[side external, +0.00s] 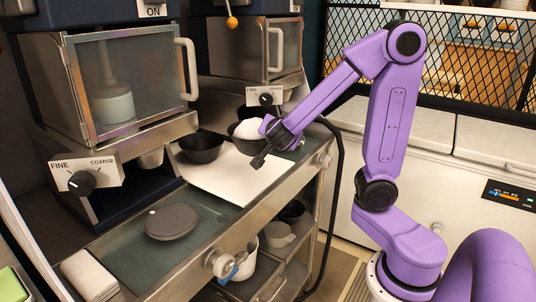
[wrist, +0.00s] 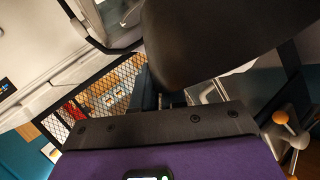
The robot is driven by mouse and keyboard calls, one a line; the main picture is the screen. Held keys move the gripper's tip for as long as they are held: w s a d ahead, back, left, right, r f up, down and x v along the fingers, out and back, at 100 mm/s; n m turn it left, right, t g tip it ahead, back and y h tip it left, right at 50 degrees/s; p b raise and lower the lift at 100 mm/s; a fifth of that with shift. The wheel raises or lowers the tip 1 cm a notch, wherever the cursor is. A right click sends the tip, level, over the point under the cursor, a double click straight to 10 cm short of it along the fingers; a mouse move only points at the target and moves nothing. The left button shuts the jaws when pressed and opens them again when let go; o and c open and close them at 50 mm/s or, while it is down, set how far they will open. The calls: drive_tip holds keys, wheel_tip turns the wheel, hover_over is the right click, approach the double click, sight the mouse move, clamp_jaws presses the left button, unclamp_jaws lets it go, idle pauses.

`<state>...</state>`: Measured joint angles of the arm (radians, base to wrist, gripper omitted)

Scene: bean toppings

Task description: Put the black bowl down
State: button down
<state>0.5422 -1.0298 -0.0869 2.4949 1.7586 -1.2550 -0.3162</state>
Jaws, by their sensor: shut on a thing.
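A black bowl with white contents (side external: 235,132) is at the back right of the work surface, directly beside my gripper (side external: 265,146). My gripper is shut on this bowl, at its right side. In the side view I cannot tell whether its base touches anything. A large dark rounded surface, apparently the held bowl (wrist: 205,40), fills the upper middle of the wrist view. The fingertips are hidden there. A second black bowl (side external: 201,148), with no contents visible, stands to the left on the white sheet.
The white sheet (side external: 225,180) has bare room in front of the bowls. A round grey disc (side external: 172,222) lies on the nearer counter. Grinder-like machines with a dial (side external: 82,183) stand along the back. A metal rail with knobs edges the counter.

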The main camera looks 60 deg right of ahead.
drive_tip(key=w+f, duration=0.1)
drive_tip(key=f, duration=0.1)
drive_tip(key=w+d+f, duration=0.1)
drive_tip(key=w+f, duration=0.2)
drive_tip(key=f, duration=0.1)
drive_tip(key=shift+w+d, duration=0.3)
drive_tip(key=shift+f, duration=1.4)
drive_tip(key=c, duration=1.2)
unclamp_jaws()
drive_tip(key=shift+f, duration=0.15)
drive_tip(key=shift+o, duration=0.2)
